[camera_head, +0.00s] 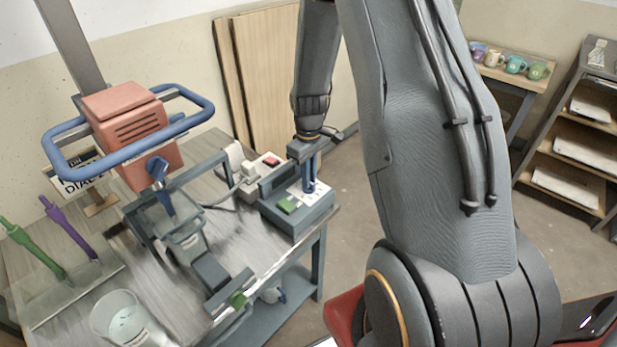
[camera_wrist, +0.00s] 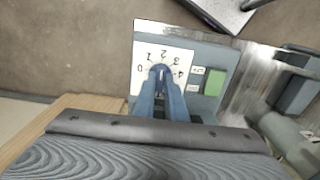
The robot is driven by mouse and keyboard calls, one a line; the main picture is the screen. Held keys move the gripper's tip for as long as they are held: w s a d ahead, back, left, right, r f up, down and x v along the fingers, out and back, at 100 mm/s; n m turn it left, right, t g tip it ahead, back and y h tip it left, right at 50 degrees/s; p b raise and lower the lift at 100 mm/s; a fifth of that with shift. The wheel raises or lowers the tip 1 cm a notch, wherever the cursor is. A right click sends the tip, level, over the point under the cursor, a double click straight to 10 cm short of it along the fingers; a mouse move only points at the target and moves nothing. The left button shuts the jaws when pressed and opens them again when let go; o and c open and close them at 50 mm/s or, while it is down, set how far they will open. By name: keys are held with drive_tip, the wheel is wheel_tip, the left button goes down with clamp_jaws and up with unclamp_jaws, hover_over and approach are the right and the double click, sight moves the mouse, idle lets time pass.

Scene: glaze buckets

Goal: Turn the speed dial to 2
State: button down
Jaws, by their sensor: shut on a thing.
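The control box (camera_head: 292,222) is a grey-blue box at the table's right corner. Its white dial plate (camera_wrist: 149,65) carries the digits 0 to 4 in an arc. The speed dial (camera_wrist: 161,71) is a small dark blue knob on this plate, largely hidden between the fingers. My gripper (camera_head: 308,188) points down onto the plate. Its blue fingers (camera_wrist: 162,88) are closed around the knob in the wrist view. A pale mark on the knob seems to point up toward the 2, but it is too small to be sure.
A green button (camera_wrist: 214,82) sits beside the dial plate. A mixer with an orange head (camera_head: 130,125) and blue guard rail stands left of the box. A clear bucket (camera_head: 122,318) and green and purple paddles (camera_head: 66,222) are further left. Floor lies beyond the table edge.

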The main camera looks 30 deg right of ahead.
idle(0.4)
drive_tip(key=c, duration=1.8)
unclamp_jaws()
drive_tip(key=shift+r, duration=0.1)
drive_tip(key=shift+r+b, duration=0.85)
drive_tip(key=shift+r, duration=3)
drive_tip(key=s+a+r+m, duration=0.2)
drive_tip(key=s+a, duration=0.3)
drive_tip(key=s, duration=0.4)
drive_tip(key=s+a+r+m+t, duration=0.1)
drive_tip(key=s+a+r, duration=0.3)
drive_tip(key=s, duration=0.5)
drive_tip(key=a+m, duration=0.1)
drive_tip(key=a, duration=0.1)
drive_tip(key=shift+a+r+m, duration=0.3)
